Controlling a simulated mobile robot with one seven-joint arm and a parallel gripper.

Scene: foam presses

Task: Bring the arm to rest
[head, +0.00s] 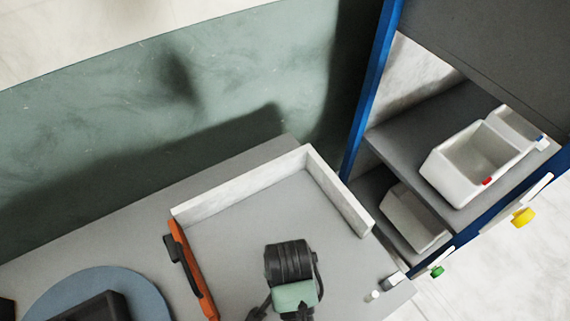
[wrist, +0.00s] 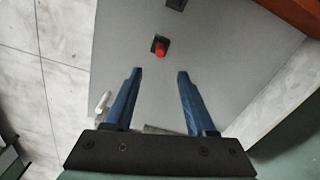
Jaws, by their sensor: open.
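My gripper (wrist: 160,72) shows in the wrist view with its two blue fingers apart. Nothing is between the fingertips. It hangs over a grey work surface (wrist: 125,35), and its height above it is hard to judge. A small red button (wrist: 160,50) on a dark base is just beyond the fingertips. The fingers show no contact with it. In the head view the grey table (head: 245,222) fills the lower middle, and my gripper's fingers cannot be made out there.
Low white walls (head: 240,185) edge the table's back and right. An orange part (head: 195,275) with a black handle stands at left. A blue round mat (head: 148,295) bears a dark box. At right, a blue-framed shelf (head: 370,85) holds white bins (head: 455,170).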

